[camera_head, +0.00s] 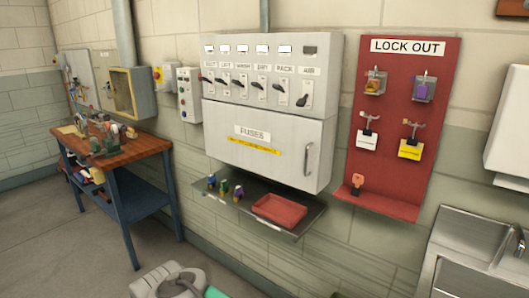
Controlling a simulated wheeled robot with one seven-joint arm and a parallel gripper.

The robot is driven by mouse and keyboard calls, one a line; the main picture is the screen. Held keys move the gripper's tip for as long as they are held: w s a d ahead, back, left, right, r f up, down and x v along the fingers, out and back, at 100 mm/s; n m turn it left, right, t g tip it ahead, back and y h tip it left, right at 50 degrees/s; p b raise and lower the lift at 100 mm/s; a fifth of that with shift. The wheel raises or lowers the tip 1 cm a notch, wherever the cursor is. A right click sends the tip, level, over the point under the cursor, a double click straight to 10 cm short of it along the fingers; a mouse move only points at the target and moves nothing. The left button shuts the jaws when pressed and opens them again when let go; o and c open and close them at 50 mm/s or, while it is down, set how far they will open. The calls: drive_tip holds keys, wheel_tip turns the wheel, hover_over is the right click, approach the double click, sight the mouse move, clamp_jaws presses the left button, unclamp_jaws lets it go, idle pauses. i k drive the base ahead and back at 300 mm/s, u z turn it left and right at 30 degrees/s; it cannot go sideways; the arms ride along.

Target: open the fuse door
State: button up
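The fuse door (262,165) is the wide white lower panel of the grey-white wall cabinet. It carries a "FUSES" label and a yellow strip, and it looks closed. Its upright bar handle (308,160) is on the right side of the door. No gripper fingers show in this view, and nothing is seen touching the door or handle.
Above the door is a row of labelled switches (260,88). Below it, a shelf (218,201) holds a red tray (279,210) and several small coloured items. A red lock-out board (395,130) hangs close on the right. A workbench (125,148) stands left.

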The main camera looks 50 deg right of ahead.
sight(286, 149)
drive_tip(key=i, duration=0.8)
drive_tip(key=z, duration=0.9)
drive_tip(key=i, duration=0.65)
drive_tip(key=z, duration=0.75)
